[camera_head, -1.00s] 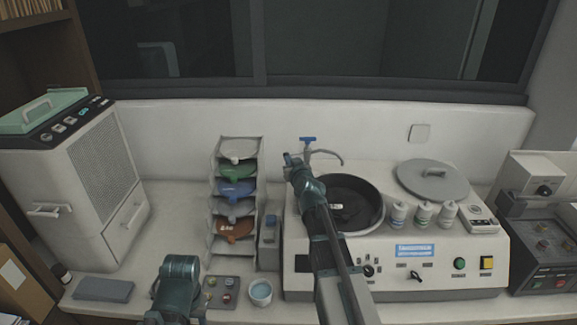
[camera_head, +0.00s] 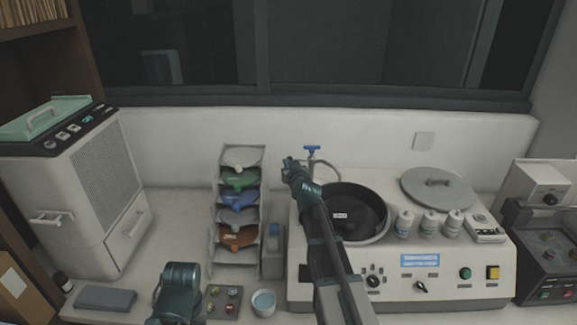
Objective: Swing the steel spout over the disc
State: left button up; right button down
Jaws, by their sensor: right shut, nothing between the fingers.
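The steel spout (camera_head: 327,164) is a thin curved pipe at the back left of the polishing machine, below a blue tap handle (camera_head: 312,148). Its visible part is near the back rim of the black bowl that holds the dark disc (camera_head: 352,212). A small white label shows on the disc. My right gripper (camera_head: 288,163) is shut and empty, just left of the spout and tap. My right arm covers the left edge of the bowl. My left arm shows at the bottom left, and its fingers cannot be made out.
A rack of coloured discs (camera_head: 214,232) stands left of the machine (camera_head: 447,262). Several white bottles (camera_head: 428,222) and a grey lid (camera_head: 440,187) sit on its right side. A blue-filled cup (camera_head: 263,303) stands in front. A white cabinet unit (camera_head: 75,180) is at far left.

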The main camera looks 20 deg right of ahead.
jog(key=s+a+r+p, duration=0.2)
jog(key=s+a, duration=0.5)
jog(key=s, duration=0.5)
jog(key=shift+r+p, duration=0.35)
jog(key=shift+p, duration=0.05)
jog(key=s+a+f+n+g+y+b, duration=0.2)
jog(key=s+a+f+g, duration=0.1)
jog(key=a+f, duration=0.4)
jog(key=s+a+f+n+g+y+b, duration=0.1)
jog(key=s+a+f+g, duration=0.3)
jog(key=a+f, duration=0.35)
jog(key=s+a+f+n+g+h+b, duration=0.1)
jog(key=s+a+f+g, duration=0.2)
jog(key=s, duration=0.6)
jog(key=s+a+f+n+g+h+b, duration=0.1)
jog(key=s+a+f+g, duration=0.3)
jog(key=s, duration=0.6)
jog(key=shift+f+g+b, duration=0.35)
jog(key=shift+f+g, duration=0.65)
jog(key=shift+s, duration=0.1)
